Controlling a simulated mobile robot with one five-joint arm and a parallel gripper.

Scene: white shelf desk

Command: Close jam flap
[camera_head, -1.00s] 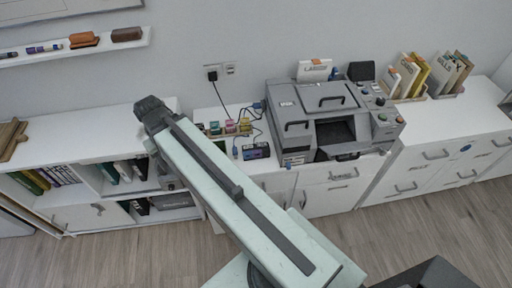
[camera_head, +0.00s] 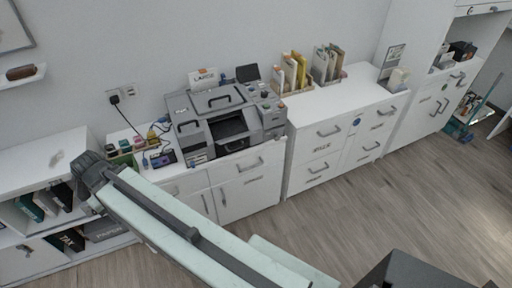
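The grey office machine (camera_head: 188,130) stands on the white cabinet top, left of the picture's middle. Its top lid (camera_head: 218,100) with a dark handle lies flat. Its front has a dark open recess (camera_head: 229,128) with a dark panel jutting at its lower edge; I cannot tell for certain whether that panel is the jam flap. My arm reaches from the bottom up to the left. Its dark end, my gripper (camera_head: 88,172), is left of the machine and apart from it. The fingers cannot be made out, and nothing is seen held.
Small coloured items and cables (camera_head: 140,147) lie left of the machine. File holders (camera_head: 292,75) stand on the drawer cabinet (camera_head: 335,130) to the right. A low open shelf (camera_head: 30,170) with binders is at left. Wooden floor (camera_head: 400,190) is free at the right front.

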